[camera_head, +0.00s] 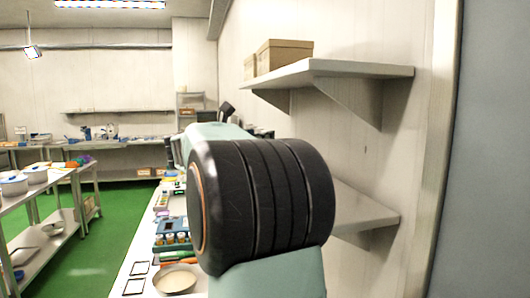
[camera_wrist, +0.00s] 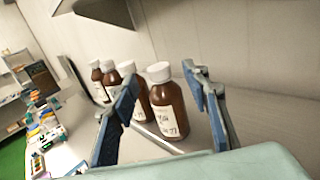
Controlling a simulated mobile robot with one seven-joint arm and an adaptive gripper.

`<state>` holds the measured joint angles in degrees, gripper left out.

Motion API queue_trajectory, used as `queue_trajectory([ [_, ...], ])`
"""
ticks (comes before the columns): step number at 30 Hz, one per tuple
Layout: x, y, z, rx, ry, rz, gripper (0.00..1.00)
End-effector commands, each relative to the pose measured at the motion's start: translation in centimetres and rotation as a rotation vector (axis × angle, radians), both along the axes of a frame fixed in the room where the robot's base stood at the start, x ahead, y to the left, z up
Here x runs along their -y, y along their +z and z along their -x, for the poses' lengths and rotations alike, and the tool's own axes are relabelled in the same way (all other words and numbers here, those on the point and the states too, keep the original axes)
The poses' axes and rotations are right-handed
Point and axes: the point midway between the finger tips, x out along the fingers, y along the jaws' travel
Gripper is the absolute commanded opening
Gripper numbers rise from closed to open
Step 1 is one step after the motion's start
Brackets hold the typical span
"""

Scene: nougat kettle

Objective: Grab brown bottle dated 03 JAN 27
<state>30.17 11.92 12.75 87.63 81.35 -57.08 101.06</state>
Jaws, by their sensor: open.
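Several brown bottles with white caps and white labels stand in a row on a pale surface in the wrist view. The nearest brown bottle (camera_wrist: 172,103) is upright between the spread fingers of my gripper (camera_wrist: 161,78), a little beyond them. Its label is tilted in view and seems to end in "27"; the rest is too blurred to read surely. Another brown bottle (camera_wrist: 143,97) stands just behind it, partly hidden by the left finger. Further brown bottles (camera_wrist: 109,78) stand to the left. My gripper is open and holds nothing. In the head view my arm hides the bottles.
A pale wall stands right behind the bottles. In the head view, an upper shelf (camera_head: 360,71) with cardboard boxes (camera_head: 284,54) and a lower shelf (camera_head: 362,212) are on the right wall. A bench below holds a round bowl (camera_head: 176,281) and a blue rack (camera_head: 172,241).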

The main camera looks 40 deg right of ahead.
Motion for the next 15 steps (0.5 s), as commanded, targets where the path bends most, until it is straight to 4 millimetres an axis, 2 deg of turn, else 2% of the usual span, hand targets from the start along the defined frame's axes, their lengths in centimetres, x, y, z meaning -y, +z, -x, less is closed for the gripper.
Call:
queue_trajectory([
  [9, 4.1, 0.4, -1.4, -0.001, -0.002, -0.001, 0.43],
  [15, 4.7, 0.3, -1.6, 0.0, 0.0, 0.001, 0.43],
])
